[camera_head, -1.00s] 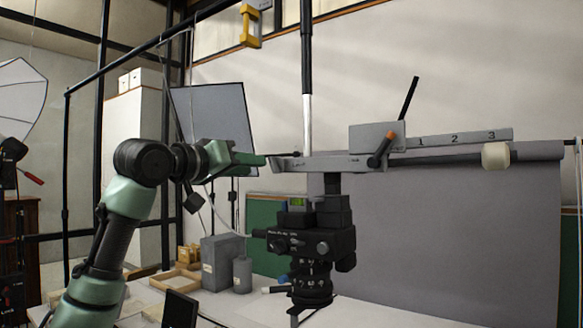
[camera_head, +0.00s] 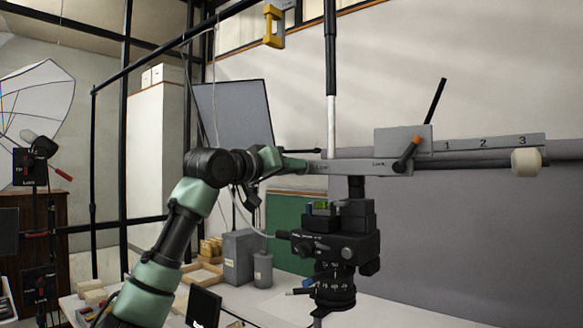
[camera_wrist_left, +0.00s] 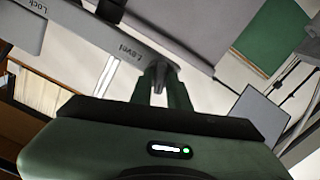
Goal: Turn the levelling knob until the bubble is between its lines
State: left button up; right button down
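The grey levelling arm (camera_head: 365,167) runs across the head view, marked "Level" at its left end and "Lock" nearer the middle. My left gripper (camera_head: 303,164) is at the left end of this arm. In the left wrist view its two green fingers (camera_wrist_left: 161,82) stand on either side of a small dark knob (camera_wrist_left: 158,73) beside the word "Level". Whether they press on it cannot be told. A green bubble level (camera_head: 321,204) sits on top of the black camera head; its bubble and lines are too small to read. My right gripper is not in view.
An orange-tipped lever (camera_head: 409,150) and a white roller (camera_head: 526,162) are farther right. A table (camera_head: 270,303) below holds grey containers (camera_head: 240,257) and wooden trays. A grey panel (camera_head: 235,115) stands behind my arm.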

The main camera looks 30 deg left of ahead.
pick_arm(q)
grip_shut()
jog(key=m+p, duration=0.4)
jog(key=o, duration=0.5)
grip_release()
jog(key=shift+o, duration=0.2)
